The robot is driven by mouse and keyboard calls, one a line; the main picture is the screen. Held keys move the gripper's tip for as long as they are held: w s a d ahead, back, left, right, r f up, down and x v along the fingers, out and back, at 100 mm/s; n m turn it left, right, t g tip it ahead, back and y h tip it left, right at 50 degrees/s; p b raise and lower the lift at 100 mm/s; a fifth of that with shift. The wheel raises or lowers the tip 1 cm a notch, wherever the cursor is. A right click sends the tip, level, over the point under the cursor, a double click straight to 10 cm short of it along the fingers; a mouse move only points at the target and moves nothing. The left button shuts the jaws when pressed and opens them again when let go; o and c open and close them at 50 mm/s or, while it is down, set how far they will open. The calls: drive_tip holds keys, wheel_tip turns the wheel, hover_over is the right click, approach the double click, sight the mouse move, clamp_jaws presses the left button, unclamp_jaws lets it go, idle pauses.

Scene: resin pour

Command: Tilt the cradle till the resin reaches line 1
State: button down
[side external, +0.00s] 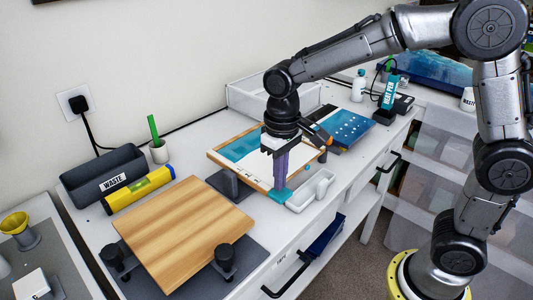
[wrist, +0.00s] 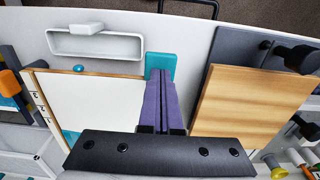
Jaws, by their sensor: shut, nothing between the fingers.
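The cradle (side external: 222,164) is a shallow wood-edged tray with a white bed, held on a dark support. Teal resin (side external: 240,146) covers its far end in the side view, and a strip of resin (wrist: 70,137) shows beside my gripper's mount in the wrist view. Small numbered marks (wrist: 38,98) run along the cradle's left edge in the wrist view; which line the resin touches is unclear. A teal tab (wrist: 161,60) sits at the cradle's near corner. My gripper (side external: 279,187) is shut and empty, fingers pointing down at the tab; contact cannot be told.
A wooden board (side external: 185,235) on a grey base with black knobs stands close beside the cradle. A white open tray (side external: 311,190) lies at its near side. A waste bin (side external: 105,178), yellow level (side external: 138,190), blue panel (side external: 346,128) and heat pen (side external: 388,96) stand around.

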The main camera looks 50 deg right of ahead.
drive_tip(key=shift+f, duration=0.25)
drive_tip(key=shift+f, duration=1.3)
idle(1.3)
idle(0.8)
drive_tip(key=shift+r, duration=3.05)
